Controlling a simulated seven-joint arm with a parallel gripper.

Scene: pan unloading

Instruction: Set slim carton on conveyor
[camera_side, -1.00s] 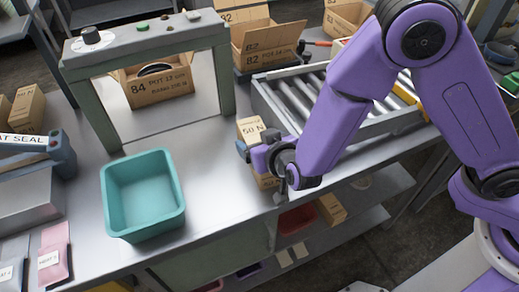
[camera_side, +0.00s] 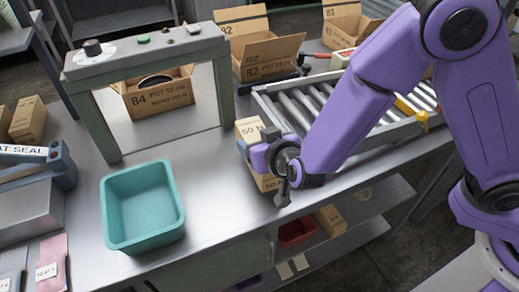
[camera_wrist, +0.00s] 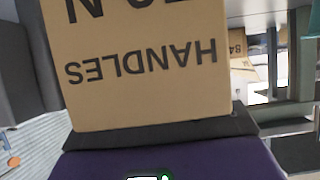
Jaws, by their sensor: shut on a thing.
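The slim carton (camera_side: 250,131) is a tall brown box marked "50 N", standing upright at the front part of the metal table. It fills much of the wrist view (camera_wrist: 145,95), where its label reads "HANDLES" upside down. My gripper (camera_side: 262,158) is shut on the carton, partly hiding its middle in the side view. I cannot tell whether the carton's base touches the table. The roller conveyor (camera_side: 262,97) lies behind and to the right of the carton, partly hidden by my arm.
A teal bin (camera_side: 142,206) stands left of the carton. A green-grey frame (camera_side: 224,95) stands behind, with a box marked 84 (camera_side: 158,97) seen through it. An open box marked 82 (camera_side: 262,60) sits behind the conveyor. The table between bin and carton is clear.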

